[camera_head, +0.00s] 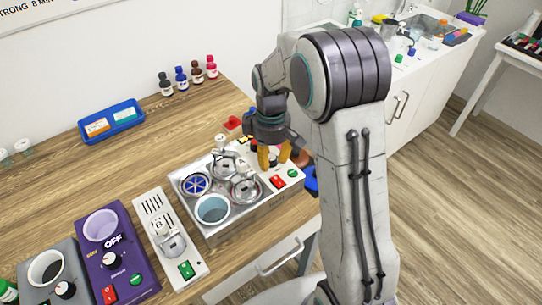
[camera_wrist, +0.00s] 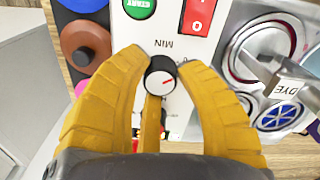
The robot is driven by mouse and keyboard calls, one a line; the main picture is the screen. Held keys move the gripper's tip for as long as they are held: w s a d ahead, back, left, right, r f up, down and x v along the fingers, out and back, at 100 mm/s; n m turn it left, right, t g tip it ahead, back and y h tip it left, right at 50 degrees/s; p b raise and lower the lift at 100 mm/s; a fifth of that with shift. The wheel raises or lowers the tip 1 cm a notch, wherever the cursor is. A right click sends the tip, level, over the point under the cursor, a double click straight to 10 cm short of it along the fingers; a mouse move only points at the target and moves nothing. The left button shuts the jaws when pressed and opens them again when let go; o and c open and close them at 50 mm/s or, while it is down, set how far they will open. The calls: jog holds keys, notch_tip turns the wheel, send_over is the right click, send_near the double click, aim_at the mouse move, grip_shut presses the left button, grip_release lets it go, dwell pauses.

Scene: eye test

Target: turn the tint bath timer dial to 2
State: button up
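The timer dial (camera_wrist: 157,80) is a small black knob with a pale top and a red pointer mark towards the picture's right. It sits on a white panel with the word MIN (camera_wrist: 163,44) beside it. My gripper (camera_wrist: 163,66) has its yellow fingers around the dial, close against its sides with no clear gap in the wrist view. The fingers hide most of the scale, so its numbers are not readable. In the head view my gripper (camera_head: 274,158) points down at the right end of the steel bath unit (camera_head: 225,232); the dial is hidden there.
Left of the bath stand a white unit (camera_head: 160,232) and a purple unit (camera_head: 128,270) reading OFF. A blue tray (camera_head: 111,130) and several bottles are behind.

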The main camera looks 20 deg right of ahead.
grip_shut()
jog(key=shift+m, duration=0.3)
jog(key=m+b, duration=0.1)
jog(key=m, duration=0.3)
jog(key=shift+m, duration=2.5)
jog(key=shift+f, duration=0.1)
jog(key=shift+o, duration=1.2)
grip_release()
